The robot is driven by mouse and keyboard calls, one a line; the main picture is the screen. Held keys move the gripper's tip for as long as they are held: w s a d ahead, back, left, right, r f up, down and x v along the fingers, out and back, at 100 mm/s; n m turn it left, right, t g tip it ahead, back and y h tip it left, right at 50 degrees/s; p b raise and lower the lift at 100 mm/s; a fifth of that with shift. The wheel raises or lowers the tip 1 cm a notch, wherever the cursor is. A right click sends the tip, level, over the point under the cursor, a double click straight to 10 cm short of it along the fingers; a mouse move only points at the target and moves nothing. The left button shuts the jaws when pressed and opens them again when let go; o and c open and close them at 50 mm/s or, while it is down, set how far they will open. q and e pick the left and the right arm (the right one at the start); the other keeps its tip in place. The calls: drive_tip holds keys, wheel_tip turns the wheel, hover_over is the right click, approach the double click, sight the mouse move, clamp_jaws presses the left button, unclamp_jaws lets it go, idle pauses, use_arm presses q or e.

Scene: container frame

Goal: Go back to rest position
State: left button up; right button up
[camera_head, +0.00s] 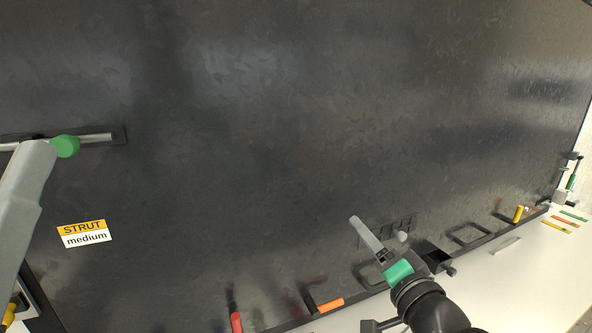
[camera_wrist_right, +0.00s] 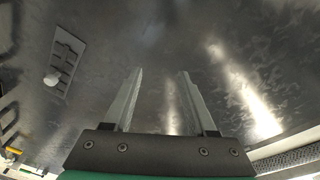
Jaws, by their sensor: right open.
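My right gripper (camera_head: 374,230) is in the lower right of the head view, above the lower edge of the dark panel (camera_head: 240,130). Its green band (camera_head: 398,272) and black arm show below it. In the right wrist view this gripper (camera_wrist_right: 160,72) shows two grey fingers apart, with nothing between them. The dark panel (camera_wrist_right: 225,55) fills the background there. My left gripper is not clearly visible in the head view.
A light grey bar (camera_head: 22,205) and a green round part (camera_head: 65,146) are at the left, beside a metal rod (camera_head: 97,138). A STRUT medium label (camera_head: 84,234) is below. Red (camera_head: 236,322) and orange (camera_head: 330,305) handles line the panel's lower edge. The panel's middle is clear.

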drive_tip(key=s+d+r+n+t+h, duration=0.1)
drive_tip(key=s+r+n+t, duration=0.3)
drive_tip(key=s+r, duration=0.7)
drive_tip(key=s+d+r+n+t+h, duration=0.1)
drive_tip(key=s+d+r+n+t, duration=0.2)
drive_tip(key=s+r, duration=0.8)
drive_tip(key=s+n+t, duration=0.2)
drive_tip(key=shift+s+d+r+t+h, duration=0.2)
drive_tip(key=shift+s+d+t+h, duration=0.1)
drive_tip(key=shift+s+h, duration=0.1)
drive_tip(key=shift+o, duration=0.2)
idle(1.2)
